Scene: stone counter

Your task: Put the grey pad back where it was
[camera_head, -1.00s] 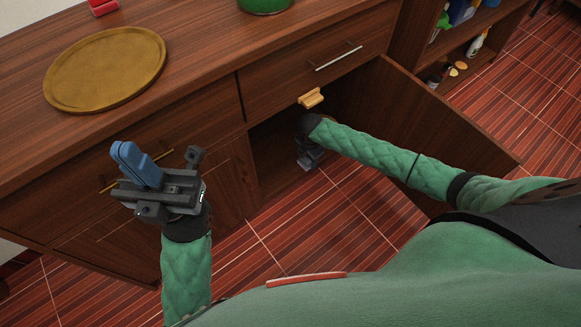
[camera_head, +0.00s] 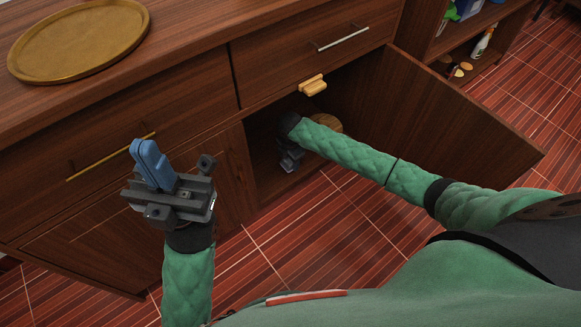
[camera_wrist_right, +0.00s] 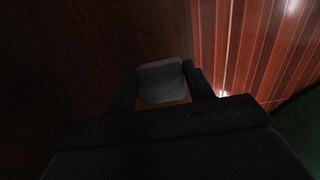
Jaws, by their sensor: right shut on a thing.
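The grey pad (camera_wrist_right: 162,84) is a small rounded block between the two fingers of my right gripper (camera_wrist_right: 162,90) in the right wrist view. The gripper is shut on it. In the head view my right gripper (camera_head: 290,156) is low inside the open cabinet (camera_head: 262,150), just past its front opening; the pad cannot be made out there. My left gripper (camera_head: 180,180) is outside, in front of the closed drawer and door on the left. A blue block (camera_head: 152,163) stands up at its jaws; whether the fingers grip it is unclear.
The open cabinet door (camera_head: 455,120) sticks out to the right of my right arm. A yellow handle block (camera_head: 313,86) is above the opening. A round wooden thing (camera_head: 327,123) is inside, behind my arm. A golden tray (camera_head: 80,40) lies on the counter.

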